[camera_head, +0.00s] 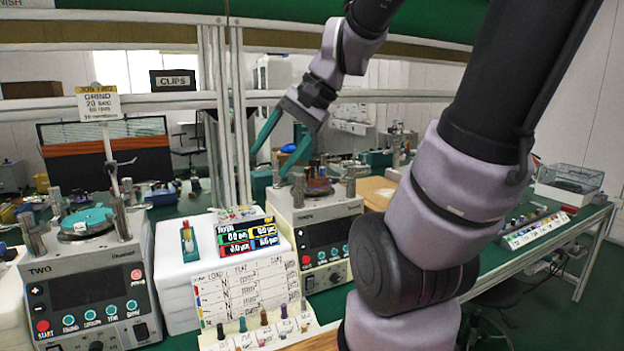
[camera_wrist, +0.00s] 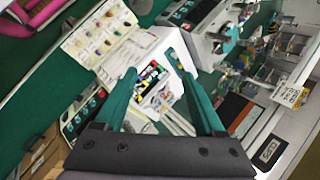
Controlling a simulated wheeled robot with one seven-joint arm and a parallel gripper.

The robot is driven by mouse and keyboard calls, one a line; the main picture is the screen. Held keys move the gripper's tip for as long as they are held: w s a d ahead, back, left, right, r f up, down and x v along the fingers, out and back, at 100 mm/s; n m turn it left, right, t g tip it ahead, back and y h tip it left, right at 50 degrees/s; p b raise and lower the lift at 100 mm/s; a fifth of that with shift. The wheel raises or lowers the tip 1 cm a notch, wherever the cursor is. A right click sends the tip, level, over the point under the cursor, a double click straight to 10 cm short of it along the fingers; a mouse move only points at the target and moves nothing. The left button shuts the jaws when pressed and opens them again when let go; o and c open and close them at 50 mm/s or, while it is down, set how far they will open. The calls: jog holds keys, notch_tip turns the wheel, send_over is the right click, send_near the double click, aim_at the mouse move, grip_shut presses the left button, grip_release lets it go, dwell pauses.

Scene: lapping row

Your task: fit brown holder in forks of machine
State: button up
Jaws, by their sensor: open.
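In the head view, a brown piece (camera_head: 318,187) sits on top of the right-hand machine (camera_head: 330,240), among upright metal posts. It looks like the brown holder, but whether it sits within the forks is too small to tell. My gripper (camera_head: 272,162) is open, with teal fingers pointing down and left. In the picture it shows above and left of the brown piece, and apart from it. In the wrist view my gripper (camera_wrist: 151,62) is open and empty, with a white block (camera_wrist: 158,100) visible beyond the fingers. No brown holder can be made out clearly there.
A second machine marked TWO (camera_head: 90,280) with a teal disc (camera_head: 87,222) stands at left. A white card rack (camera_head: 255,300) holds several coloured pegs at the front. Metal uprights (camera_head: 240,130) stand behind the white block. A rack with a clear box (camera_head: 568,180) is at right.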

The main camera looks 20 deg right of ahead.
jog(key=w+d+f+m+t+y, duration=0.2)
jog(key=w+m+t+y, duration=0.45)
jog(key=w+m, duration=0.8)
jog(key=m+t+h, duration=0.8)
jog(key=m+h, duration=0.4)
jog(key=m, duration=0.2)
send_near(315, 161)
jog(key=shift+n+g, duration=0.25)
jog(key=w, duration=0.5)
jog(key=shift+w+d+r, duration=0.1)
jog(key=shift+w+d, duration=0.05)
jog(key=shift+w+a, duration=0.15)
jog(key=shift+w, duration=1.4)
jog(key=shift+w+a, duration=0.15)
jog(key=shift+w, duration=1.45)
grip_shut()
